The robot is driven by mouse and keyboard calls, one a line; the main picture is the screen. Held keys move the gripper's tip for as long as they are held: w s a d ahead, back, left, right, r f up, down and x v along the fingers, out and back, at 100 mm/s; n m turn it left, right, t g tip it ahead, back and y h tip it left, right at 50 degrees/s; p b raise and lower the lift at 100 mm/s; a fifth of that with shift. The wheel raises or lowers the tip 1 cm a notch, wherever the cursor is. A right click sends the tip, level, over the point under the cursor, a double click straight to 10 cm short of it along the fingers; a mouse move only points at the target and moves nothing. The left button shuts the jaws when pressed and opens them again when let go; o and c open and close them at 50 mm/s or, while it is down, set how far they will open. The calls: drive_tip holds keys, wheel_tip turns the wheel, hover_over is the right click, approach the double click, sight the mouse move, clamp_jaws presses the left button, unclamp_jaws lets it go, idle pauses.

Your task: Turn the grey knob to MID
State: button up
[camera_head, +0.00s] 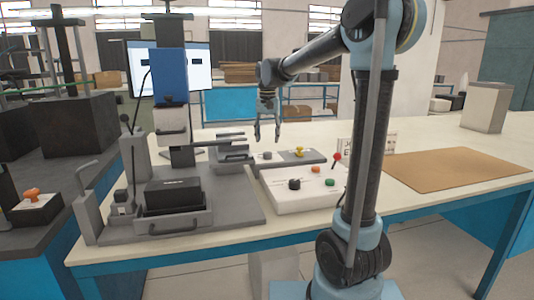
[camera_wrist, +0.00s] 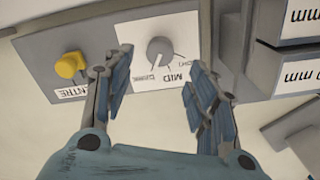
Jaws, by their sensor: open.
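The grey knob (camera_wrist: 160,49) is a round dial on a white label plate (camera_wrist: 130,30) in the wrist view. MID is printed beside it, between two other marks that are hard to read. I cannot tell which mark the knob points at. The knob also shows small in the head view (camera_head: 267,155). My gripper (camera_wrist: 157,72) is open and empty, its fingers spread on either side of the label in the picture. In the head view my gripper (camera_head: 267,138) hangs pointing down above the knob's panel, apart from it.
A yellow knob (camera_wrist: 69,65) marked CENTRE sits left of the grey knob on the same grey panel (camera_wrist: 38,58). A white box with coloured buttons and a red-tipped lever (camera_head: 337,157) stands nearer. A grey fixture (camera_head: 235,200) stands left; a brown mat (camera_head: 460,170) lies right.

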sight(267, 155)
wheel_tip(267, 155, down, 7)
drive_tip(key=shift+r, duration=0.1)
idle(0.3)
drive_tip(key=c, duration=1.1)
